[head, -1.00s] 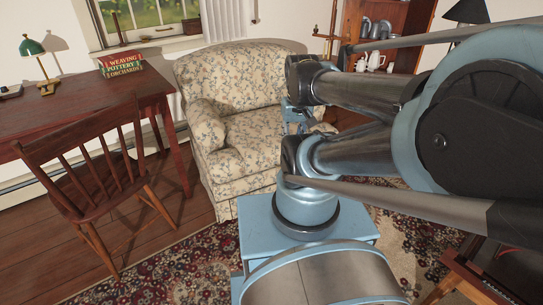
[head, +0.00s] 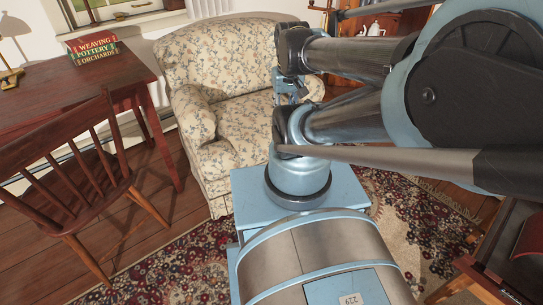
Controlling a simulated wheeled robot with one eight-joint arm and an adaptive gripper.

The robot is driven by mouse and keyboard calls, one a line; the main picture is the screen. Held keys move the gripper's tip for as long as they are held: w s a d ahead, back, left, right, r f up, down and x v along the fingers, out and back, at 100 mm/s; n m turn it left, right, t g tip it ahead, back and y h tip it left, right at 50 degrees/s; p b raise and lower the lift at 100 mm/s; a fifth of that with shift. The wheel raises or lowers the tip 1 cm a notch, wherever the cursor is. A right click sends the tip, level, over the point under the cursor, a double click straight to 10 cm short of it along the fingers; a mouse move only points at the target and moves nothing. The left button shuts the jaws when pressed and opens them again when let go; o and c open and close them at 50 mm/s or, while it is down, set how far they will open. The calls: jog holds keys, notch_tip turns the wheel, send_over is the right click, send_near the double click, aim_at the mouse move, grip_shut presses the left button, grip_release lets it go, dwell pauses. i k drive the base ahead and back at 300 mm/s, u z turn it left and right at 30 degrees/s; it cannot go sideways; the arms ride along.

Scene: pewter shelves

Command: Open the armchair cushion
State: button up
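The armchair (head: 215,55) has cream upholstery with a blue-grey floral pattern and stands beyond my base, facing roughly toward me. Its seat cushion (head: 235,122) is in the same fabric and lies flat on the seat, with nothing visible on it. My arm crosses in front of the chair's right side and hides part of the seat and the right armrest. The fingers of my gripper cannot be made out.
A wooden desk (head: 85,85) with stacked books (head: 93,48) stands at the left, with a spindle-back wooden chair (head: 70,180) before it. A patterned rug (head: 170,255) covers the floor. A dark wooden piece of furniture (head: 500,245) is close at the lower right.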

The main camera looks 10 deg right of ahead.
aim_at(243, 131)
jog(key=z, duration=1.1)
jog(key=k, duration=1.85)
jog(key=u, duration=1.25)
jog(key=i, duration=1)
jog(key=u, duration=0.05)
